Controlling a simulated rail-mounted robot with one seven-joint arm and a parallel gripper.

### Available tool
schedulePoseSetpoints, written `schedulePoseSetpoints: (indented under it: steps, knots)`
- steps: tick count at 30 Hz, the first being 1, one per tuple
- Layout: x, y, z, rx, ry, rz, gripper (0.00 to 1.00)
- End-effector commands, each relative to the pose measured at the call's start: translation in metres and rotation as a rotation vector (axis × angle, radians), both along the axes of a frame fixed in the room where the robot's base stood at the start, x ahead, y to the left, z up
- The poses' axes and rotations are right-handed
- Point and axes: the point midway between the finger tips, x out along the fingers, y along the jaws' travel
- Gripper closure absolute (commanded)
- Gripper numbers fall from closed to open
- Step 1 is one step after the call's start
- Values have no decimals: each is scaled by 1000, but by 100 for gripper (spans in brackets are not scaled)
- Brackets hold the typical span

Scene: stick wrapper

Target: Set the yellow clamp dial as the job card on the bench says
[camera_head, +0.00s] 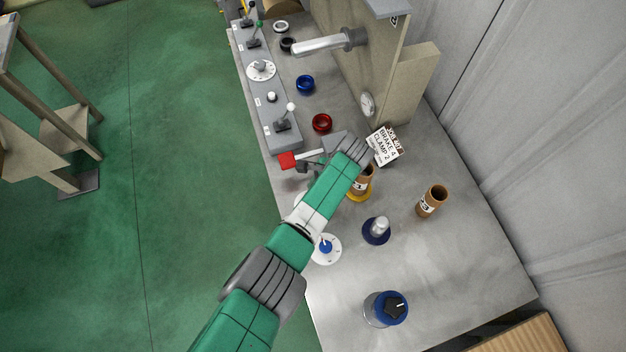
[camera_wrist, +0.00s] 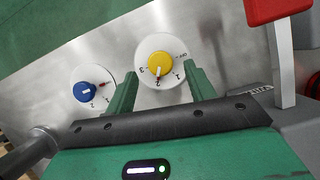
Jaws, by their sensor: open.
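The yellow clamp dial (camera_wrist: 160,65) sits on a round white plate marked OFF, 1, 2 and 3 in the wrist view. Its pale pointer faces down in the picture, at about the 2; the small marks are hard to read exactly. My gripper (camera_wrist: 160,74) is open, with a green finger on either side of the dial plate's lower part and nothing held. I cannot tell how high the fingertips are above the dial. The job card (camera_head: 386,145) stands on the bench and reads BRAKE 4, CLAMP 2. In the head view my arm hides the yellow dial.
A blue dial (camera_wrist: 87,92) is beside the yellow one. A red-handled lever (camera_head: 287,160) is close to my gripper. A grey control panel (camera_head: 262,100) runs behind.

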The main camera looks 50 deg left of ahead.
Motion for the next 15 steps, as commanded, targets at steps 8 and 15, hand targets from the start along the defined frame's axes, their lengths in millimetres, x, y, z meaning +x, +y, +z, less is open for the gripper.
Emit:
schedulePoseSetpoints:
  steps: [8,15]
  knots:
    - [16,-10,45,0,-1,0,46]
    - [17,-11,50,0,0,0,46]
